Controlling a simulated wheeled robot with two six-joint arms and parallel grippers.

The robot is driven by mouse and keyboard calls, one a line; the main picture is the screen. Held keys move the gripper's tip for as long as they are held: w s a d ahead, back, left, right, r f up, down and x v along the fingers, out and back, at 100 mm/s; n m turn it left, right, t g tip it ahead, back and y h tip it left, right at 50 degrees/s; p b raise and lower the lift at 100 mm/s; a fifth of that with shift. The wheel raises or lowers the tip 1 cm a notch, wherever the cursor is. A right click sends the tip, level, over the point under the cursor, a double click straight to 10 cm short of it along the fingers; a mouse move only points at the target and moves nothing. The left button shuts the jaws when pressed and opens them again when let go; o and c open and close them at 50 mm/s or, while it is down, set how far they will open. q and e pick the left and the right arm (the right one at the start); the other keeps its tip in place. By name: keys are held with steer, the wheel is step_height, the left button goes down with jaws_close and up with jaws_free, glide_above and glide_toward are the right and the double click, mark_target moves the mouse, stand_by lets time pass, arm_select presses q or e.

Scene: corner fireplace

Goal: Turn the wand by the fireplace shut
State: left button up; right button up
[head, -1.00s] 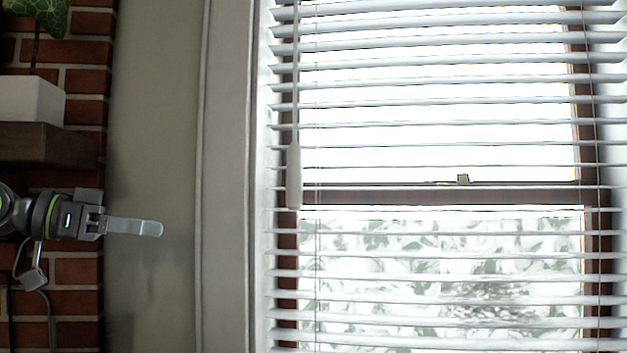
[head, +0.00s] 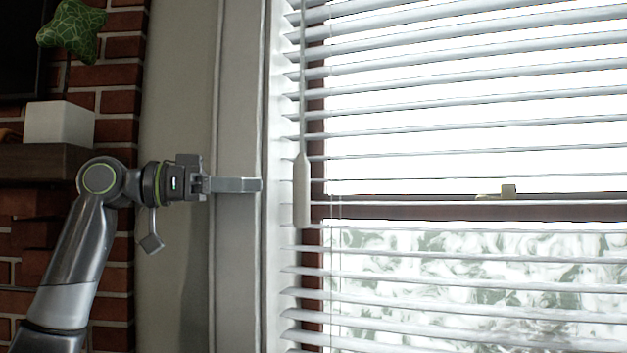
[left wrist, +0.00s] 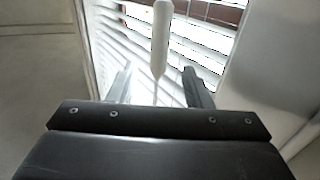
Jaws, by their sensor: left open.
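The wand (head: 302,190) hangs upright at the left edge of the white blinds (head: 450,105), with a thin rod above and a thicker pale handle below. The slats are tilted open, and daylight shows between them. My left gripper (head: 258,185) points right at the handle's height, with a small gap in the picture between its tips and the wand. In the left wrist view the wand handle (left wrist: 161,40) shows ahead, between the two spread fingers (left wrist: 158,85) and beyond their tips. The left gripper is open and empty. My right gripper is not in view.
A window frame (head: 420,209) with a small latch (head: 508,191) lies behind the blinds. Pale window trim (head: 240,260) stands beside my left gripper. At left are the brick fireplace (head: 112,75), a wooden mantel (head: 45,161), a white box (head: 60,123) and a green star-shaped leafy thing (head: 72,30).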

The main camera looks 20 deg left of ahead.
mark_target(306, 185)
arm_select(q)
steer(key=p+x, duration=0.2)
steer(key=x, duration=0.8)
steer(key=shift+r, duration=0.1)
steer(key=shift+p+x, duration=0.3)
steer(key=shift+x, duration=0.45)
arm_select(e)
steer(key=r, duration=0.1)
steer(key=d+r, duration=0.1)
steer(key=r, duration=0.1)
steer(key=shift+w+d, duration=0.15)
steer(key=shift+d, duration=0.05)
arm_select(q)
steer(key=shift+c, duration=0.4)
steer(key=c, duration=0.9)
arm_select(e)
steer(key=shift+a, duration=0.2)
